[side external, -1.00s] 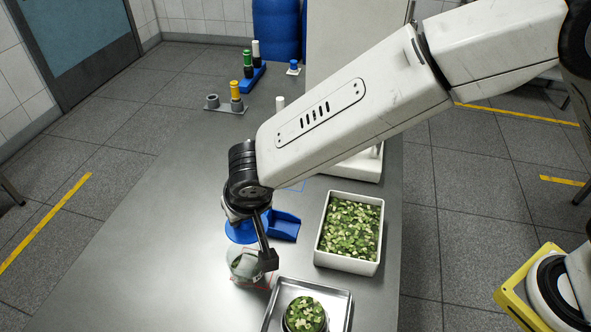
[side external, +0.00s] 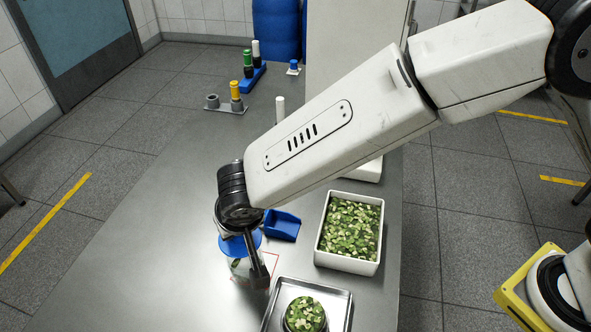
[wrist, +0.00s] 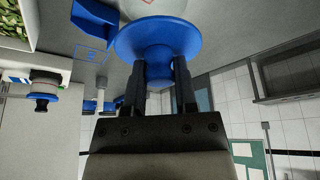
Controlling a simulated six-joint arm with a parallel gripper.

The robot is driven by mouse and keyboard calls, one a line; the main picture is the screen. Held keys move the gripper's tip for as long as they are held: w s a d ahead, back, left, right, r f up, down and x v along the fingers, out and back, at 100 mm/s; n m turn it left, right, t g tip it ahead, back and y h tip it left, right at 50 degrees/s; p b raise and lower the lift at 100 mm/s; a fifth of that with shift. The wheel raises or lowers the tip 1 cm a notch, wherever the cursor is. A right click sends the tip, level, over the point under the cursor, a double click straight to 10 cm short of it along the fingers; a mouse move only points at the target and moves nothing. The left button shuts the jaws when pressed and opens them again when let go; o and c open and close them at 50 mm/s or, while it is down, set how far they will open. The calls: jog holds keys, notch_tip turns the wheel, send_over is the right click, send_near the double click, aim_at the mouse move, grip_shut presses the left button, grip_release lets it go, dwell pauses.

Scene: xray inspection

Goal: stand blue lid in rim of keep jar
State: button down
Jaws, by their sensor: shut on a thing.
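The blue lid (wrist: 155,38) is a round disc with a knob. In the wrist view my gripper (wrist: 158,82) is shut on that knob. In the side external view the lid (side external: 232,247) is over the mouth of the clear keep jar (side external: 237,266), which has green bits inside. My wrist and a dark bar hide part of both. The jar also shows as a pale patch (wrist: 150,6) beyond the lid in the wrist view. I cannot tell whether the lid touches the rim.
A blue scoop (side external: 283,226) lies just behind the jar. A white bin (side external: 322,262) of green pieces is to the right. A metal tray (side external: 340,298) with a filled dish (side external: 304,314) is in front. The left of the table is clear.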

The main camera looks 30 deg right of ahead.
aim_at(240, 241)
jog(key=shift+f, duration=1.8)
jog(key=shift+f, duration=0.8)
dwell(1.3)
jog(key=shift+c, duration=1.6)
grip_release()
jog(key=shift+r, duration=0.15)
jog(key=shift+v, duration=3.85)
